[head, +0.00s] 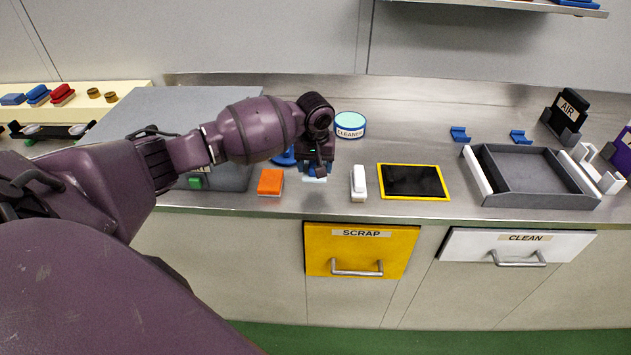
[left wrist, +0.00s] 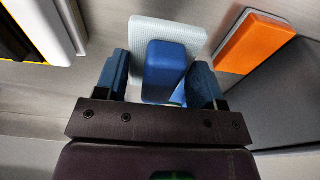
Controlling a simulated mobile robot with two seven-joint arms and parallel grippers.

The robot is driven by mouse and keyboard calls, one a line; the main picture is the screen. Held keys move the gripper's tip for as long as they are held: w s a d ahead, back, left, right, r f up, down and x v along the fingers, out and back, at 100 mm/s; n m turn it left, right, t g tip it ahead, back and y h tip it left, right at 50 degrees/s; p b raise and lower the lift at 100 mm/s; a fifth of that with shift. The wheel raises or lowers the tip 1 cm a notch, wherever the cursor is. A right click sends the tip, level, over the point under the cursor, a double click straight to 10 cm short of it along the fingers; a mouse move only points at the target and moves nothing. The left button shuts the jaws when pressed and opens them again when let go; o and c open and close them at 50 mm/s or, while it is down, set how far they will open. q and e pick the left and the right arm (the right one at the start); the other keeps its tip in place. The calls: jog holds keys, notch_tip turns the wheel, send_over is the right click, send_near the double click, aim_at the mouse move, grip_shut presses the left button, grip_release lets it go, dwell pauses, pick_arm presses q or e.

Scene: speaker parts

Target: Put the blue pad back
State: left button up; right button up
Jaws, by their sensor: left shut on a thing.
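The blue pad (left wrist: 166,68) has a blue block handle on a pale, textured base. In the left wrist view it sits between the two blue fingers of my left gripper (left wrist: 165,88), which is shut on its handle. In the head view my left gripper (head: 317,171) is low over the steel counter, between an orange pad and a white one. Only the pad's pale base (head: 315,180) shows below the fingers there. I cannot tell whether the base touches the counter. My right gripper is in neither view.
The orange pad (head: 271,182) and white pad (head: 358,184) stand close on either side. A yellow-framed black panel (head: 414,181) and grey tray (head: 486,198) lie right. A cleaner tub (head: 350,131) stands behind. SCRAP (head: 320,262) and CLEAN (head: 470,250) drawers are shut.

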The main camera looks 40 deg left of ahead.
aim_at(315, 188)
pick_arm(q)
notch_tip(315, 188, down, 6)
jog(key=shift+r+b, duration=0.1)
jog(key=shift+b, duration=0.5)
jog(key=shift+r, duration=0.1)
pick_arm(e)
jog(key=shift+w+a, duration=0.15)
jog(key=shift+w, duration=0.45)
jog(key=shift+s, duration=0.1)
pick_arm(q)
jog(key=o, duration=1.1)
jog(key=shift+o, duration=0.2)
